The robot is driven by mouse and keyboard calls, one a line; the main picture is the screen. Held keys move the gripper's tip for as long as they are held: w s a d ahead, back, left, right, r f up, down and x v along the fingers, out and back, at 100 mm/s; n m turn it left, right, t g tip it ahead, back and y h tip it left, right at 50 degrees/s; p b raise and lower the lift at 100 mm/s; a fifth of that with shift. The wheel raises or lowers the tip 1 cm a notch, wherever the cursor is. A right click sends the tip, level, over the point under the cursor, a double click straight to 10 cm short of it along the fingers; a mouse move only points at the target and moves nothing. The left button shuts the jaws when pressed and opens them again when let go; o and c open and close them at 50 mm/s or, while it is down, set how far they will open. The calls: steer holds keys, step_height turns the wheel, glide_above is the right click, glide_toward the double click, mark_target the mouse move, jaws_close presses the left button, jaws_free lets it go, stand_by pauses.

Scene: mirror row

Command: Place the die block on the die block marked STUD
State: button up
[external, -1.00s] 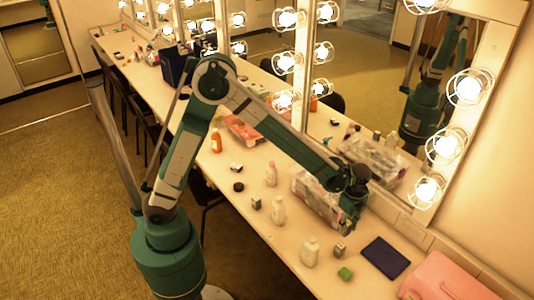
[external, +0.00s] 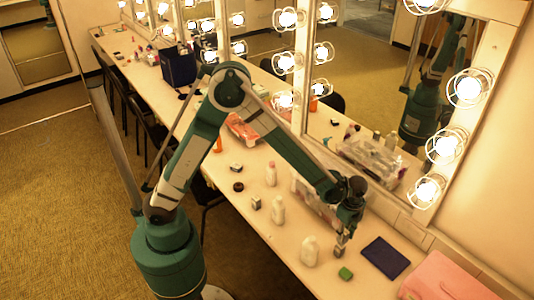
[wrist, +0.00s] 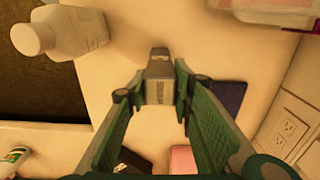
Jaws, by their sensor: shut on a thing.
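A small grey block (wrist: 158,72) with an unreadable label sits between my fingertips in the wrist view. In the external view this die block (external: 340,251) is at the counter, below my gripper (external: 342,238). My gripper (wrist: 156,92) is shut on it, pointing down. I cannot tell whether the block still touches the counter. Another small grey die block (external: 256,202) stands on the counter to the left, beside a white bottle; its marking is too small to read.
A white bottle (external: 309,251) stands close left of my gripper and also shows in the wrist view (wrist: 70,32). A clear bag (external: 312,195) lies behind the arm.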

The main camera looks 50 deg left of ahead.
mark_target(345, 232)
steer(key=shift+f, duration=1.35)
steer(key=shift+f, duration=0.15)
steer(key=o, duration=1.1)
steer(key=shift+r, duration=0.2)
steer(key=shift+r, duration=6)
